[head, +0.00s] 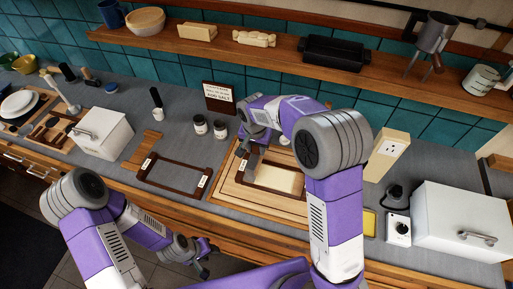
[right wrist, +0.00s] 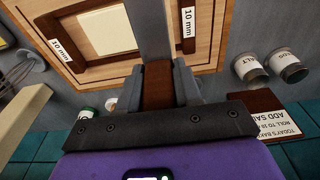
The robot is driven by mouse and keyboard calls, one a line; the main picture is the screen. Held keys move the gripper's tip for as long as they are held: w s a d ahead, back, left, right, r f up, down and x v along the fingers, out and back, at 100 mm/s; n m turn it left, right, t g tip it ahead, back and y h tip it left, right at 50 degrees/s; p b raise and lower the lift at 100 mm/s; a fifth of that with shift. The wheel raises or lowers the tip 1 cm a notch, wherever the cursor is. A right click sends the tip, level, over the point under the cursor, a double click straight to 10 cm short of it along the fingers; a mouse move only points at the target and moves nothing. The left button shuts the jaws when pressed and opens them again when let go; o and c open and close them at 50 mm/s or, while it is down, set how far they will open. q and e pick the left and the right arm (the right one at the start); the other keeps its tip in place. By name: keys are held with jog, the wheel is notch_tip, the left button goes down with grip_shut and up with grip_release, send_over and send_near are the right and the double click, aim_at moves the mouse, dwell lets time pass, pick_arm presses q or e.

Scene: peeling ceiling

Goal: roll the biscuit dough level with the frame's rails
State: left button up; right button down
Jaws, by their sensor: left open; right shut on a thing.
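A dark brown frame (right wrist: 98,67) with "10 mm" labels lies on a pale wooden board (head: 225,186), and pale dough (head: 285,180) shows inside it. The dough also shows in the right wrist view (right wrist: 112,32). My right gripper (right wrist: 157,90) is shut on the brown grip of a tool (right wrist: 155,30); its grey bar reaches over the frame. In the head view my right gripper (head: 250,150) is at the frame's left end, partly hidden by my arm. I cannot tell whether the tool touches the dough. My left gripper (head: 200,262) is open and empty, low before the counter.
A second brown frame (head: 172,178) lies on the counter to the left. Two jars (head: 200,125) and a sign (head: 218,98) stand behind. White boxes stand at left (head: 100,133) and right (head: 465,215). An outlet post (head: 388,152) rises right of the board.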

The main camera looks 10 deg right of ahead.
aim_at(260, 159)
dwell(0.4)
jog(key=shift+d+f, duration=0.1)
jog(key=shift+d, duration=0.25)
jog(key=s+d+f+p, duration=0.2)
jog(key=s+d, duration=0.5)
jog(key=d, duration=0.4)
notch_tip(260, 159, down, 4)
jog(key=shift+a+f+b, duration=0.1)
jog(key=shift+f+b, duration=0.15)
jog(key=shift+b, duration=0.95)
jog(key=w+a, duration=0.2)
jog(key=a, duration=0.1)
jog(key=w+a+b, duration=0.1)
jog(key=w+a, duration=0.1)
jog(key=a, duration=0.2)
jog(key=w+a, duration=0.2)
jog(key=a, duration=0.1)
jog(key=shift+w+a+r, duration=0.15)
jog(key=shift+r, duration=0.05)
jog(key=shift+w+a, duration=0.4)
jog(key=shift+a, duration=0.25)
